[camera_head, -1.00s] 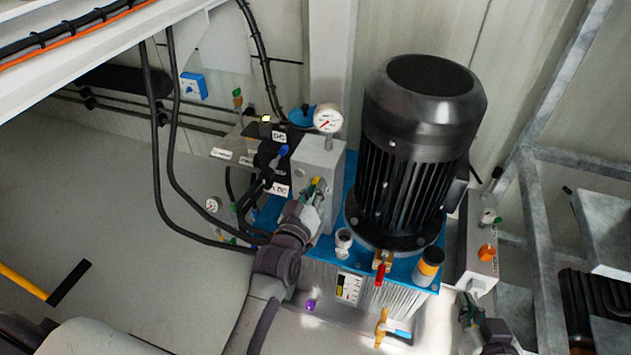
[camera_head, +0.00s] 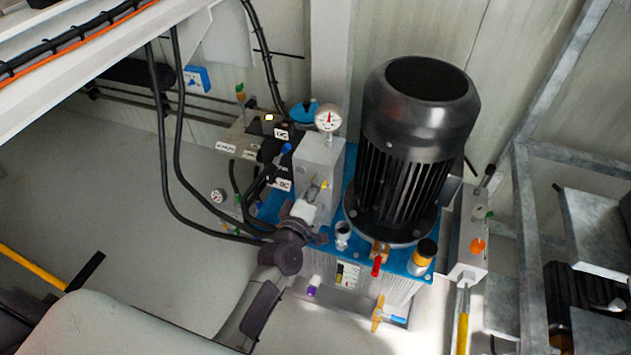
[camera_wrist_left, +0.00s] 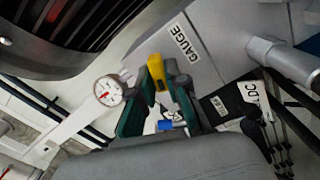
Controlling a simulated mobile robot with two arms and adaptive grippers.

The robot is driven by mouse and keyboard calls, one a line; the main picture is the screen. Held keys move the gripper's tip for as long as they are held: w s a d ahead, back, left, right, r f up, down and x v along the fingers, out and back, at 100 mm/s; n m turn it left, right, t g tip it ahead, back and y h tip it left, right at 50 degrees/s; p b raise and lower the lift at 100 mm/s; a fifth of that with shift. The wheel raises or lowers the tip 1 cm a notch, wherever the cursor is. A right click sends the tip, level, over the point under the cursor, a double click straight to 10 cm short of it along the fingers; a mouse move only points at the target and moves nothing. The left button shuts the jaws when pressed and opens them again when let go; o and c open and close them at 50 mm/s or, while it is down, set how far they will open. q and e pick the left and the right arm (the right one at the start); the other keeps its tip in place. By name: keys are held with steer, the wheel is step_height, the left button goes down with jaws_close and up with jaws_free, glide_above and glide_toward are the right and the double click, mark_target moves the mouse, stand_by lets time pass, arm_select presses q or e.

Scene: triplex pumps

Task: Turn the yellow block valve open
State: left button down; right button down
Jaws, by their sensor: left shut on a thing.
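The yellow block valve handle (camera_head: 324,184) sits on the front of the grey metal block (camera_head: 318,155), beside the big black motor. My left gripper (camera_head: 317,190) is at this handle, with its arm rising from below. In the left wrist view the yellow handle (camera_wrist_left: 156,70) shows between the two green-padded fingertips of my left gripper (camera_wrist_left: 159,76), which is shut on it. The valve's stem is mostly hidden by the fingers. A label reading GAUGE (camera_wrist_left: 180,34) is on the block near the handle. My right gripper does not show clearly.
A white pressure gauge (camera_head: 328,118) stands on the block's top. The black motor (camera_head: 405,160) rises close to its right. Black hoses (camera_head: 165,140) hang at the left. A red-handled valve (camera_head: 377,266) and an orange-yellow valve (camera_head: 377,315) are lower down.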

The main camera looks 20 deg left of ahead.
arm_select(q)
steer(key=shift+n, duration=2)
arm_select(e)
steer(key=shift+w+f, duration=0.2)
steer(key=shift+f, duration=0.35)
arm_select(q)
steer(key=c, duration=1.2)
jaws_free()
steer(key=shift+o, duration=0.2)
steer(key=shift+s+f, duration=0.1)
steer(key=s, duration=1.1)
steer(key=shift+s+a, duration=0.25)
steer(key=shift+s, duration=0.15)
